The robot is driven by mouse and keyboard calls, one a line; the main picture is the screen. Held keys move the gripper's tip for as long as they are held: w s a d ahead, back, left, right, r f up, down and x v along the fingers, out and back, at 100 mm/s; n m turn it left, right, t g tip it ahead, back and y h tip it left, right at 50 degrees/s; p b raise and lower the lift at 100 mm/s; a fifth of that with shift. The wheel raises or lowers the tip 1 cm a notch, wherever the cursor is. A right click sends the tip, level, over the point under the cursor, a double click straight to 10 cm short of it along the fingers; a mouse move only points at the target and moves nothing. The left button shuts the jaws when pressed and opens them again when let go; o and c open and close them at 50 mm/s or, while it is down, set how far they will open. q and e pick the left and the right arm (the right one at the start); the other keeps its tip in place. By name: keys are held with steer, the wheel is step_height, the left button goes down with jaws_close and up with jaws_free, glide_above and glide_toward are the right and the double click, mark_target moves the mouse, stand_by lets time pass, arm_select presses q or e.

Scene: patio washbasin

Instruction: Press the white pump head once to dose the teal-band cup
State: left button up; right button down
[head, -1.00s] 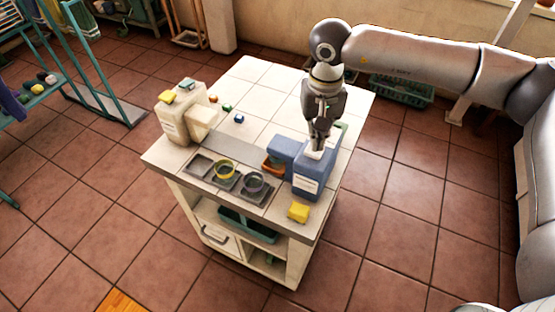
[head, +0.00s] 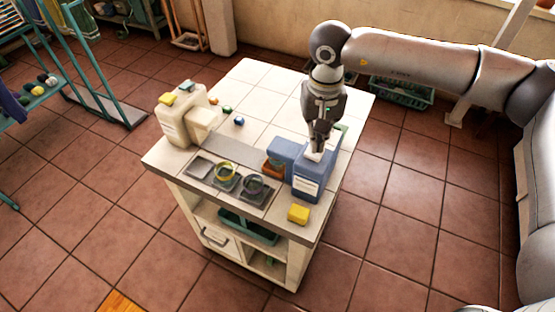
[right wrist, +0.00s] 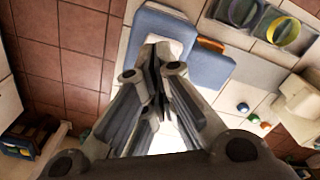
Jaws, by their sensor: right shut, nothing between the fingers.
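A blue dispenser (head: 306,184) with a pale label stands at the front right of the tiled cart top. Its white pump head (head: 314,156) shows just under my right gripper (head: 317,149). The gripper is shut, empty and pointing down, with its tips at or just over the pump head; contact cannot be told. In the right wrist view, the closed fingers (right wrist: 158,70) overlap the white pump head. No band reads clearly as teal. My left gripper is out of view.
A cream dispenser (head: 178,124) with sponges on top stands at the left of the cart. A yellow block (head: 298,214) lies at the front right edge. Small coloured pieces (head: 238,121) lie mid-top. The back of the cart top (head: 262,84) is clear.

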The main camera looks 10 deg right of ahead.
steer(key=shift+f, duration=0.2)
steer(key=shift+f+b, duration=1.5)
steer(key=shift+b, duration=0.1)
steer(key=shift+r, duration=0.15)
steer(key=shift+r+p, duration=0.55)
steer(key=shift+r, duration=0.95)
step_height(320, 180, up, 6)
steer(key=shift+p, duration=1.2)
